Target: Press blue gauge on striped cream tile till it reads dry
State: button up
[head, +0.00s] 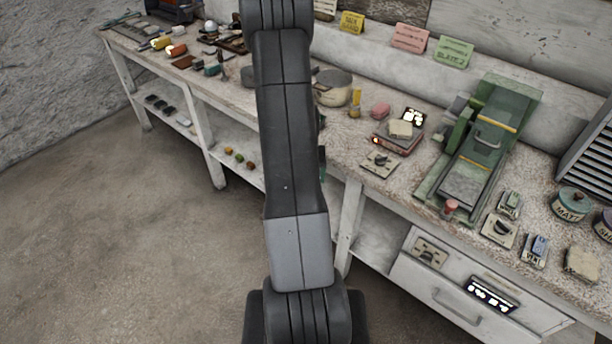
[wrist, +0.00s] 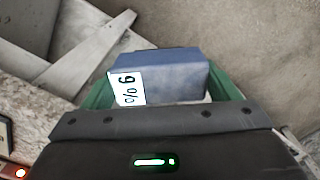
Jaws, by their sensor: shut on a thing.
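A blue gauge (wrist: 165,78) with a white display sits between the green fingers of my gripper (wrist: 162,88) in the wrist view. The display shows a turned digit, 6 or 9, and a percent sign. My gripper is shut on the gauge. Floor and the bench's white frame show beyond it, and I see no tile against its face. In the head view my arm hides the gauge and nearly all of the gripper. Pale tiles lie on the bench, one on a red-lit device (head: 400,128) and one at the far right (head: 583,264); I cannot make out stripes on either.
The speckled bench (head: 345,150) carries a pot (head: 332,90), a green machine (head: 485,140), a tin marked MATT (head: 571,204) and several small switch boxes. Coloured cards (head: 410,38) stand along the back ledge. A drawer (head: 470,300) is at the front right. The floor (head: 120,230) is clear.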

jog(key=shift+w+a+r+p, duration=0.25)
jog(key=shift+r+p, duration=0.15)
jog(key=shift+r, duration=0.15)
jog(key=shift+r+p, duration=0.35)
notch_tip(320, 180, up, 4)
jog(key=p, duration=0.4)
jog(key=shift+d+r, duration=0.1)
jog(key=shift+r, duration=0.1)
jog(key=shift+s+d+r+p, duration=0.1)
jog(key=shift+d+r+p, duration=0.1)
jog(key=shift+r+p, duration=0.1)
jog(key=s+d+r+m, duration=0.4)
jog(key=s+d+m, duration=0.1)
jog(key=d, duration=0.5)
jog(key=s+d+r+m, duration=0.4)
jog(key=s+d+m, duration=0.1)
jog(key=d, duration=0.5)
jog(key=s+d+r+m, duration=0.4)
jog(key=s+d+m, duration=0.2)
jog(key=d, duration=0.4)
jog(key=shift+d+m, duration=0.3)
jog(key=shift+m, duration=0.2)
jog(key=shift+f, duration=0.1)
